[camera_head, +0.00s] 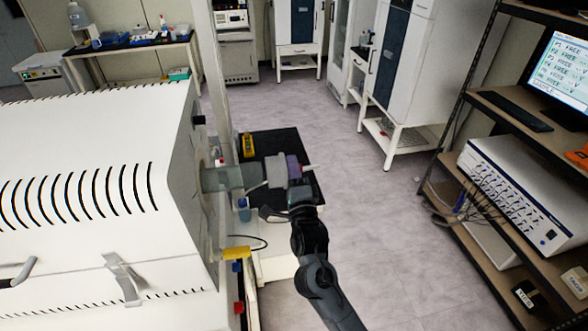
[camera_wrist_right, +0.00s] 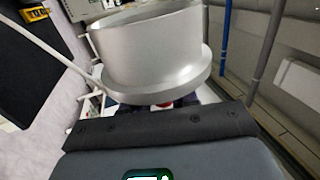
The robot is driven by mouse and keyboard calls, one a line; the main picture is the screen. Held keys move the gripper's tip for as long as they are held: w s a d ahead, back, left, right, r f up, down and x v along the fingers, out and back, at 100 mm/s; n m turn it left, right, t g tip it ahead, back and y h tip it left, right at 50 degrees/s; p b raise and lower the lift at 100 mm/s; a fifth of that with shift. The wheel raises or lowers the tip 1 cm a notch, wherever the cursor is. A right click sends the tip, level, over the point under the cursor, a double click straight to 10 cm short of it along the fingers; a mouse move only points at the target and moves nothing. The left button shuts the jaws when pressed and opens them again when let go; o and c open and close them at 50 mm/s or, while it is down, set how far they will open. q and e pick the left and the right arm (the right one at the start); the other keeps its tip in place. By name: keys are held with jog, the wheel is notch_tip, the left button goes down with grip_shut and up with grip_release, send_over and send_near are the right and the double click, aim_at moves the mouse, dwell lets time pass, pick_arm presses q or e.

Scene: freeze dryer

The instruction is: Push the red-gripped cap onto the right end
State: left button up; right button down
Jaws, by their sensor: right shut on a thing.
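A grey-green tube (camera_head: 222,179) sticks out of the right side of the white machine (camera_head: 90,180). A light grey metal cap (camera_head: 274,170) is at the tube's right end, lined up with it. From the head view I cannot tell whether it touches or how far it is seated. My right gripper (camera_head: 297,188) is shut on the cap from its outer side. In the right wrist view the cap's silver cylinder and wide flange (camera_wrist_right: 150,50) fill the upper middle. A small bit of its red grip (camera_wrist_right: 165,104) shows between my dark fingers; the rest is hidden. My left gripper is not in view.
A dark-topped bench (camera_head: 275,143) with a yellow tool (camera_head: 248,145) stands behind the tube. A white post (camera_head: 214,80) rises beside the machine. A shelf rack with a white instrument (camera_head: 520,200) stands at right. The floor (camera_head: 390,230) between is clear.

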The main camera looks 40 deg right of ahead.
aim_at(272, 173)
jog(key=shift+a, duration=0.15)
dwell(0.5)
jog(key=shift+w+a, duration=0.5)
jog(key=shift+a, duration=0.35)
jog(key=shift+w+a, duration=0.1)
jog(key=shift+a, duration=0.1)
dwell(0.4)
jog(key=shift+w+a, duration=0.3)
jog(key=shift+a, duration=0.25)
jog(key=shift+w+a, duration=0.25)
jog(key=shift+a, duration=0.25)
jog(key=shift+a+r, duration=0.1)
jog(key=c, duration=0.8)
grip_release()
jog(key=shift+w, duration=0.1)
